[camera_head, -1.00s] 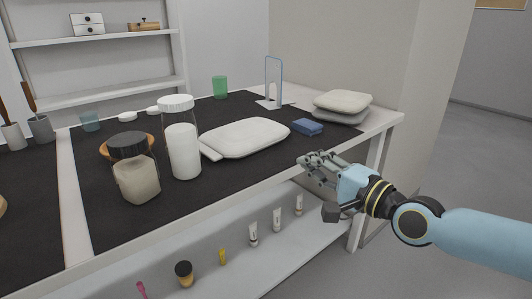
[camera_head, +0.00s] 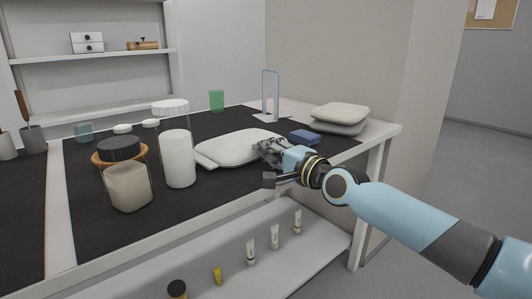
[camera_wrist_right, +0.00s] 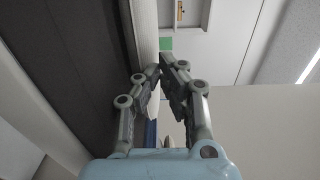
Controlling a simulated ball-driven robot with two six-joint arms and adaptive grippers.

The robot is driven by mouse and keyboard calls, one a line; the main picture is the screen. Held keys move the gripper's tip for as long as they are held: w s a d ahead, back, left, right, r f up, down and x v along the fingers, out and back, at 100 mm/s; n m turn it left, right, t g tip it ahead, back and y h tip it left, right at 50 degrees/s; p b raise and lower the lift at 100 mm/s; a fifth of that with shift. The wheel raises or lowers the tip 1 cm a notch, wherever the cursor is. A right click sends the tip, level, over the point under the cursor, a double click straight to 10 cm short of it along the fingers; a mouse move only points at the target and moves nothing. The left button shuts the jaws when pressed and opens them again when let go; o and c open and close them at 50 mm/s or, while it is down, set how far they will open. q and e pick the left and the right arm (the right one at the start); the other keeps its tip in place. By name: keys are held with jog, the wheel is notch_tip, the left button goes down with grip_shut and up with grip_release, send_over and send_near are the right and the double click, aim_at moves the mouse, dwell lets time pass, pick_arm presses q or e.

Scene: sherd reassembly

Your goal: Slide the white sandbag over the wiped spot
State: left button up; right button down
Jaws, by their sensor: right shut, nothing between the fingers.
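The white sandbag (camera_head: 232,147) lies flat on the black mat (camera_head: 110,222) in the middle of the table in the head view. My right gripper (camera_head: 262,147) is at the sandbag's right end, its fingers against or just over that end; I cannot tell if they touch. It is shut with nothing held. In the right wrist view my gripper's fingertips (camera_wrist_right: 166,64) come together beside the pale edge of the sandbag (camera_wrist_right: 145,32). The wiped spot cannot be made out. My left gripper does not show.
A tall jar of white powder (camera_head: 177,155) and a black-lidded jar (camera_head: 128,180) stand left of the sandbag. A blue sponge (camera_head: 304,137) lies to its right, near stacked pale bags (camera_head: 340,112). A wire stand (camera_head: 271,95) and green cup (camera_head: 216,100) are behind.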

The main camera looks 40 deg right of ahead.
aim_at(247, 142)
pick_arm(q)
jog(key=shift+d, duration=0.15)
pick_arm(e)
jog(key=shift+w, duration=0.15)
jog(key=w+b, duration=0.1)
jog(key=w, duration=0.1)
jog(key=shift+w+a+f+b, duration=0.1)
jog(key=shift+w+a+b, duration=0.05)
jog(key=shift+w+b, duration=0.25)
jog(key=w+b, duration=0.1)
jog(key=w, duration=0.2)
jog(key=shift+w+a+f, duration=0.1)
jog(key=shift+w+a, duration=0.05)
jog(key=shift+w, duration=0.45)
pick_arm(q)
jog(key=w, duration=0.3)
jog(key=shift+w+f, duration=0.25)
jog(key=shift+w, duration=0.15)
pick_arm(e)
jog(key=shift+r, duration=0.2)
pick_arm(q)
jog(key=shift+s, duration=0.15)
pick_arm(e)
jog(key=shift+a, duration=0.1)
